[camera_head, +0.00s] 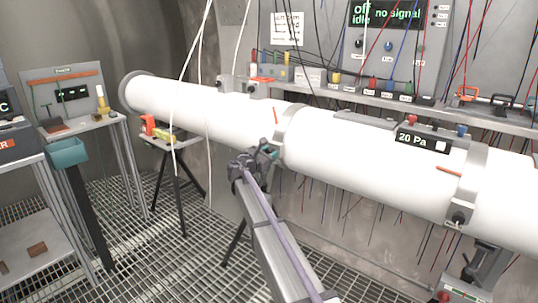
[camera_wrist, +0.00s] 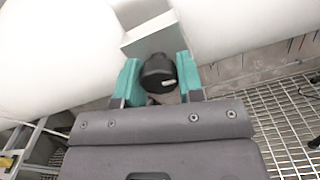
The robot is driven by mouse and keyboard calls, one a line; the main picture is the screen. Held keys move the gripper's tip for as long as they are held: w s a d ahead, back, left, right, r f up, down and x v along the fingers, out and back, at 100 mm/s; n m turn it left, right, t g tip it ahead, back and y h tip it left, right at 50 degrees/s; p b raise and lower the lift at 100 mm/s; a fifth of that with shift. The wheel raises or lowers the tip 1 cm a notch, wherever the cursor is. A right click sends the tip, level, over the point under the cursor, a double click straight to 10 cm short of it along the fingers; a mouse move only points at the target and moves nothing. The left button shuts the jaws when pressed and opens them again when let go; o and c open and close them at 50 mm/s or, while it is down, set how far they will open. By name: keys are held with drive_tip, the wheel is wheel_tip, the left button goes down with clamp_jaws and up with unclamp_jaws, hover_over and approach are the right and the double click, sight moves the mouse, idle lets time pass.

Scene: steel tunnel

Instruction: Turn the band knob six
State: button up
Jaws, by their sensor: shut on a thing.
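The band knob (camera_wrist: 158,74) is a round black knob with a short pale mark on its face. It sits below a grey band (camera_wrist: 150,38) around the white tube. In the wrist view my gripper (camera_wrist: 159,80) has its teal fingers on both sides of the knob, shut on it. In the head view my gripper (camera_head: 268,152) is at the underside of the white tube (camera_head: 340,145), by the left grey band (camera_head: 287,130). The knob is hidden there behind my gripper. I cannot read a number on the knob.
Another band with a black knob (camera_head: 458,217) is on the right part of the tube. A black tripod (camera_head: 178,170) stands behind to the left. A teal bin (camera_head: 67,153) and a shelf stand at the left. Cables hang in front of the back panels.

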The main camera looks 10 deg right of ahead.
drive_tip(key=m, duration=0.3)
drive_tip(key=shift+m, duration=0.4)
drive_tip(key=m, duration=0.4)
drive_tip(key=shift+m, duration=0.3)
drive_tip(key=m, duration=0.4)
drive_tip(key=shift+r, duration=0.1)
drive_tip(key=m, duration=0.4)
drive_tip(key=shift+m, duration=0.4)
drive_tip(key=o, duration=0.9)
drive_tip(key=shift+r, duration=0.1)
drive_tip(key=shift+a, duration=0.15)
